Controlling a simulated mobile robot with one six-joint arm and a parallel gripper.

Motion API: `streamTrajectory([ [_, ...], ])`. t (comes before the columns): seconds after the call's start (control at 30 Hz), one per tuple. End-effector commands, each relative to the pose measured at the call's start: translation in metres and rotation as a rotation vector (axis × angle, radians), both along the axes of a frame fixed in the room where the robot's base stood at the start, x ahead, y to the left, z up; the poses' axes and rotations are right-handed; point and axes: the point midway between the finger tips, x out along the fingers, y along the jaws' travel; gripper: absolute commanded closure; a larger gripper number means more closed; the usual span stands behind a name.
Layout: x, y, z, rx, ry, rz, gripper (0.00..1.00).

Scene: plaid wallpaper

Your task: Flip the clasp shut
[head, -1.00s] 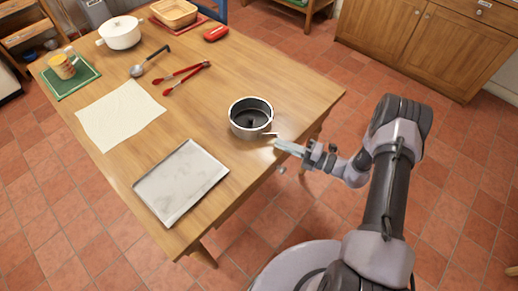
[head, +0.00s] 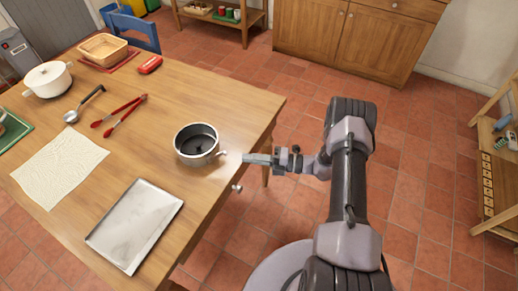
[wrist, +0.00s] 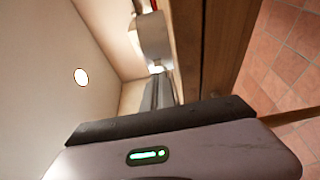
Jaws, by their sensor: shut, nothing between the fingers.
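A round metal pot (head: 184,159) with a dark inside stands on the wooden table near its right edge. A small pale piece, perhaps the clasp (head: 221,153), sticks out from the pot's right side toward my gripper; its exact position is too small to tell. My gripper (head: 247,158) is shut and empty, just right of the pot at the table edge, with a small gap to the pale piece. In the wrist view the gripper (wrist: 163,92) points along the table edge toward a shiny metal side, likely the pot (wrist: 152,38).
On the table (head: 170,110) lie a metal tray (head: 135,225), a cream cloth (head: 58,167), red tongs (head: 118,115), a ladle (head: 84,104), a white pot (head: 48,80) and a red object (head: 150,65). A small knob (head: 237,187) shows below the table edge.

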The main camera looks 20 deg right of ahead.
Motion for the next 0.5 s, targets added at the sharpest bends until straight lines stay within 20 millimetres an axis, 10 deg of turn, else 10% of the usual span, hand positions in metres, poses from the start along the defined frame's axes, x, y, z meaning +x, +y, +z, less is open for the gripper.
streamTrajectory([
  [0.5,0.03,-0.043,0.0,0.0,0.001,0.001,1.0],
])
